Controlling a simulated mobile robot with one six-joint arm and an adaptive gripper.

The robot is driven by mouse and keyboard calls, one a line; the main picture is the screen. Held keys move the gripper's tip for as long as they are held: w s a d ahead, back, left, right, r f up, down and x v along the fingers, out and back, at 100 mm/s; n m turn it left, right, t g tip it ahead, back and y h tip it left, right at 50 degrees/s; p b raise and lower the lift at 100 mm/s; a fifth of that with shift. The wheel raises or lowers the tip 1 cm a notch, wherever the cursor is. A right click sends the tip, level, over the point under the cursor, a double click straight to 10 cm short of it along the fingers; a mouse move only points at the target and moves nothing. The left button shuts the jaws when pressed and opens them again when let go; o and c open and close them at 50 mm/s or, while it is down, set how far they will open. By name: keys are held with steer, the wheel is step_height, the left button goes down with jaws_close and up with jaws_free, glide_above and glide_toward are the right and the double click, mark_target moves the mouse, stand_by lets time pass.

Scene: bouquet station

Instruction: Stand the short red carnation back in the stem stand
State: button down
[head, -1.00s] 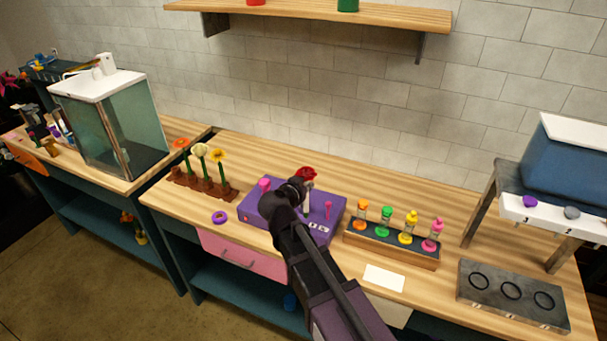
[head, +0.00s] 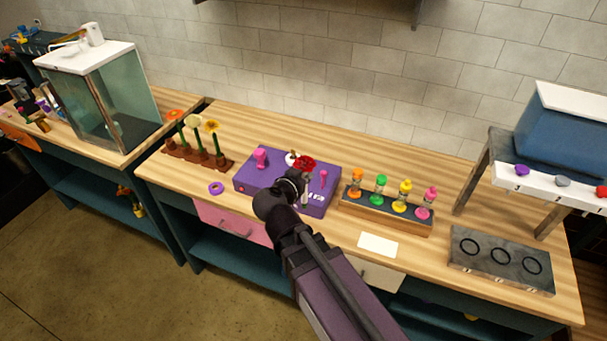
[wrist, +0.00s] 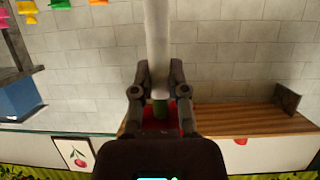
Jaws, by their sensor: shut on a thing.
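The red carnation (head: 304,163) is held up over the purple box, blossom upward in the head view. My gripper (head: 303,190) is shut on it. In the wrist view, my fingers (wrist: 160,92) close around its green stem (wrist: 160,108). Part of the red blossom (wrist: 160,126) shows below them, and a pale upright shaft of unclear nature shows between and above them. The brown stem stand (head: 199,157) is on the bench to the left, apart from my gripper. Orange, cream and yellow flowers stand upright in it.
The purple box (head: 252,183) with pink knobs lies below my gripper. A purple ring (head: 216,188) lies between it and the stand. To the right are a rack of coloured timers (head: 388,218), a white card (head: 378,245) and a grey block with rings (head: 500,259).

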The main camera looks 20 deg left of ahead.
mark_target(304, 156)
steer(key=shift+r, duration=0.1)
stand_by(0.3)
steer(key=shift+r+p, duration=3.45)
steer(key=shift+p, duration=0.1)
steer(key=shift+f, duration=0.15)
step_height(304, 156, down, 8)
steer(key=b, duration=0.8)
steer(key=shift+s, duration=0.15)
